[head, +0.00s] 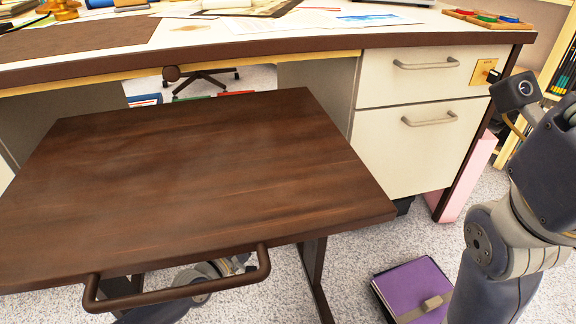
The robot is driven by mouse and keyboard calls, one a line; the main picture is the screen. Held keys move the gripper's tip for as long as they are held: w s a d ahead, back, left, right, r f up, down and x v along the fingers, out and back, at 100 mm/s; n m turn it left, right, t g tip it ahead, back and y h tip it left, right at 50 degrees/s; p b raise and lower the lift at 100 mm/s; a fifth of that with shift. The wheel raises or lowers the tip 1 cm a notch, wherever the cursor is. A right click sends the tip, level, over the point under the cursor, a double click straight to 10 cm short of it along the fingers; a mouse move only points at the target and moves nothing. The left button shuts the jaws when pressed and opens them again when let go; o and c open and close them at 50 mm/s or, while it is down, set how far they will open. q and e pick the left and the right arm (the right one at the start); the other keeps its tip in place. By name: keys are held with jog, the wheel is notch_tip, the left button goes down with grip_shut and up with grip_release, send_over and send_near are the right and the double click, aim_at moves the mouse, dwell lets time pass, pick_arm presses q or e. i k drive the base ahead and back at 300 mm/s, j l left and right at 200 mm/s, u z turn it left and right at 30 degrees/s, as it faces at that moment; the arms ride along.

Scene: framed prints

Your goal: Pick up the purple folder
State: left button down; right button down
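The purple folder (408,284) lies low at the lower right of the head view, near the floor. It has dark edges and a small beige clasp or tab on its front part. My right arm stands at the right edge and hides part of the folder's right side. The fingers of my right gripper do not show. Grey links that look like my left arm show partly under the brown table; my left gripper does not show.
A dark brown wooden table (200,185) with a bar handle (180,290) fills the left and middle. Behind it stands a desk with white drawers (415,135). A pink panel (466,180) leans by the desk's right leg. Speckled floor (365,240) is clear around the folder's left.

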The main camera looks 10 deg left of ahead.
aim_at(416, 292)
jog(key=k, duration=1)
